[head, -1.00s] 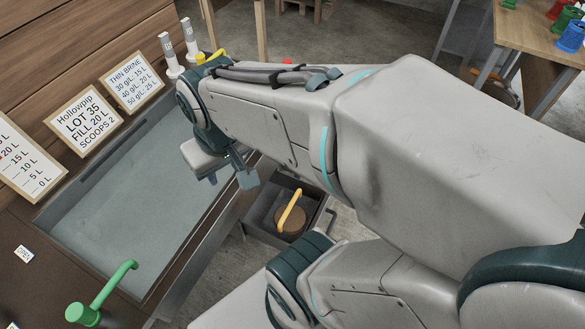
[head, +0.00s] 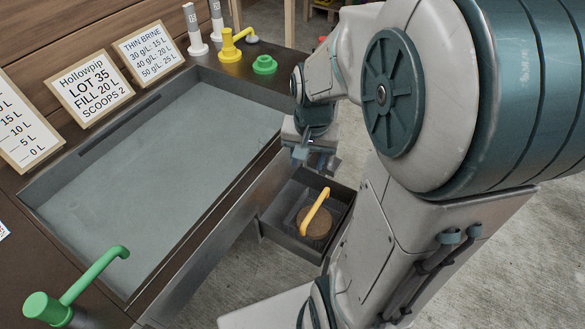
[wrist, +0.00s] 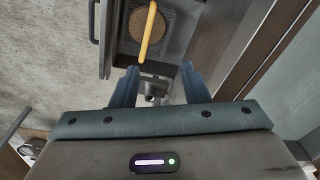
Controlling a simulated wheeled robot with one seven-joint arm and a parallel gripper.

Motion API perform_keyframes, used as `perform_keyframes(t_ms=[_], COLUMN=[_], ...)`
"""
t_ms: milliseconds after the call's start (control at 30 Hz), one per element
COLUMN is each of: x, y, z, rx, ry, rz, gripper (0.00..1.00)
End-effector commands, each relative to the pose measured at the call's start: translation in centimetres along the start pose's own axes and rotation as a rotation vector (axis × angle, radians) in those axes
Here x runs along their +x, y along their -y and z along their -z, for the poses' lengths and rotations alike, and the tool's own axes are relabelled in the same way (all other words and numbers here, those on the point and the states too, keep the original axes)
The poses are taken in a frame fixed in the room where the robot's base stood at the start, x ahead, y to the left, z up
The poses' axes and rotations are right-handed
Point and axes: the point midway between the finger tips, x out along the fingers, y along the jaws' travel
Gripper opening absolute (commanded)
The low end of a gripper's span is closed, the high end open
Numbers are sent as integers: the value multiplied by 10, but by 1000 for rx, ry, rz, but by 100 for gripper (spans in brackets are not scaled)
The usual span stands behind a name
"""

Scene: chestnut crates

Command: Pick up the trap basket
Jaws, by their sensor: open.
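The trap basket has a yellow bar handle (head: 314,211) and holds a round brown disc (head: 318,223). It sits inside a dark open box (head: 275,222) below the sink's front edge. In the wrist view the handle (wrist: 148,32) crosses over the brown disc (wrist: 140,45), with a mesh-like basket surface around it. My gripper (head: 312,159) is open and empty, just beyond the far edge of the box in the head view. In the wrist view my gripper's fingertips (wrist: 158,70) lie just below the handle's near end, apart from it. Their height above it is unclear.
The wide grey sink (head: 160,170) lies left of the box, its front wall close beside it. A green tap (head: 90,275) stands at the near left, a yellow tap (head: 232,45) and green knob (head: 264,65) at the far corner. Concrete floor (head: 450,275) is open at right.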

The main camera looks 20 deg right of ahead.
Motion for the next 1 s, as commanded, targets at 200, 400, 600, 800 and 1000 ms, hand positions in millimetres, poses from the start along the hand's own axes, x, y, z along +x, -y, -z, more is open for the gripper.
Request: perform_keyframes(t_ms=[200,400,600,800,1000], x=[102,154,175,211,246], y=[-20,-34,-40,-42,-43], z=[25,39,44,40,38], rx=[190,306,353,356,355], ry=[47,71,80,84,82], rz=[-31,-51,-59,-62,-61], gripper=[41,41,41,41,41])
